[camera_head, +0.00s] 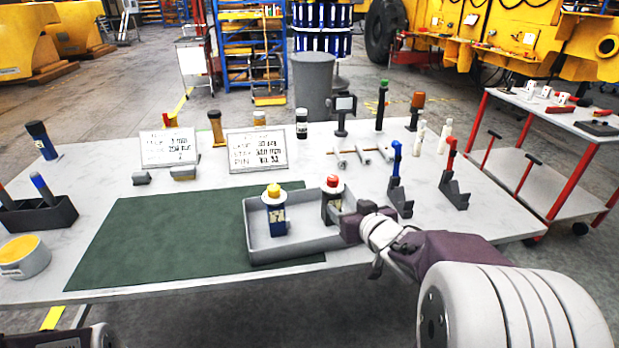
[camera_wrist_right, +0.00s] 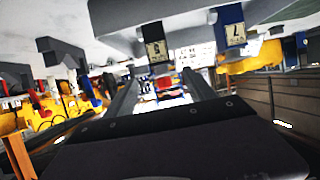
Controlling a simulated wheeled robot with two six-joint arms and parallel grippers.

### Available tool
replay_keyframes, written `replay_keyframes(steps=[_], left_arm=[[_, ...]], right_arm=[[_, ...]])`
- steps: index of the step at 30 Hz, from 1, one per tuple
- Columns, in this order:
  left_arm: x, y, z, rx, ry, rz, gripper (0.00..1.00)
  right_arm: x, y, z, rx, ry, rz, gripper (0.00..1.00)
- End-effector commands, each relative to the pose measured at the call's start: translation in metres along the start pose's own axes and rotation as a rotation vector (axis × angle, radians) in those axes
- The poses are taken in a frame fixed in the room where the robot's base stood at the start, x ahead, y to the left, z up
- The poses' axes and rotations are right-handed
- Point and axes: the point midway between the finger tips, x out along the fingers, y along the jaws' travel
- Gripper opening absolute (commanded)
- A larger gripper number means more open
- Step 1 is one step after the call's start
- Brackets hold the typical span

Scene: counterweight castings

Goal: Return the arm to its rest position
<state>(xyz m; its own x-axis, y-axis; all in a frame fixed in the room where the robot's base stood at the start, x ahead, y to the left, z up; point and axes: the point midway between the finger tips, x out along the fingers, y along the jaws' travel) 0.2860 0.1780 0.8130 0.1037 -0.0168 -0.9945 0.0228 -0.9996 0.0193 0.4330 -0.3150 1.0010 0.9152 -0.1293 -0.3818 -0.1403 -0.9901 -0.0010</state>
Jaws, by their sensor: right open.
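My right arm comes in from the lower right in the head view. Its gripper (camera_head: 347,222) is at the right end of the grey tray (camera_head: 300,250), close to a dark bottle with a red cap (camera_head: 332,194). In the right wrist view the two fingers (camera_wrist_right: 162,90) are apart with nothing held between them. A blue bottle with a yellow cap (camera_head: 276,212) stands in the tray. The wrist view is upside down and shows the labelled bottles (camera_wrist_right: 154,44) beyond the fingers.
The tray overlaps the right part of a green mat (camera_head: 165,235) on the grey table. Blue (camera_head: 396,165) and red-tipped (camera_head: 451,160) holders stand right of the tray. Signs (camera_head: 257,150) and several upright items line the back. A red-framed cart (camera_head: 560,125) stands at right.

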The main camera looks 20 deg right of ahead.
Motion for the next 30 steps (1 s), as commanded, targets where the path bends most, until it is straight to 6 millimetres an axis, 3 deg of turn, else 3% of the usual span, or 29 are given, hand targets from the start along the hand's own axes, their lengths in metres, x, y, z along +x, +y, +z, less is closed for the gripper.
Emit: replay_keyframes(steps=[5,8,9,11,13,15,18,21,25,30], left_arm=[[-0.009,0.000,-0.001,0.000,0.000,0.000,0.67],[-0.038,0.001,-0.004,0.000,0.000,0.000,0.67],[-0.055,0.001,-0.006,0.000,0.000,0.000,0.67],[-0.084,0.002,-0.009,0.000,0.000,0.000,0.67],[-0.110,0.002,-0.012,0.000,0.001,0.000,0.67],[-0.119,0.002,-0.013,0.000,0.001,0.000,0.67],[-0.121,0.002,-0.013,0.000,0.000,0.000,0.67],[-0.115,0.002,-0.012,0.000,-0.001,0.000,0.67],[-0.115,0.002,-0.012,0.000,-0.001,0.000,0.67],[-0.115,0.002,-0.012,0.000,-0.001,0.000,0.67]], right_arm=[[-0.001,-0.010,-0.009,-0.009,-0.001,-0.024,0.63],[-0.004,-0.050,-0.029,-0.040,-0.025,-0.123,0.63],[-0.006,-0.075,-0.039,-0.042,-0.041,-0.178,0.63],[-0.009,-0.104,-0.042,-0.018,-0.123,-0.210,0.63],[-0.017,-0.121,-0.019,-0.014,-0.299,-0.175,0.63],[-0.032,-0.123,0.021,-0.030,-0.490,-0.122,0.63],[-0.063,-0.120,0.073,-0.041,-0.739,-0.070,0.63],[-0.093,-0.115,0.110,-0.031,-0.925,-0.049,0.63],[-0.121,-0.116,0.128,-0.057,-1.064,-0.075,0.63],[-0.125,-0.115,0.130,-0.090,-1.079,-0.092,0.63]])
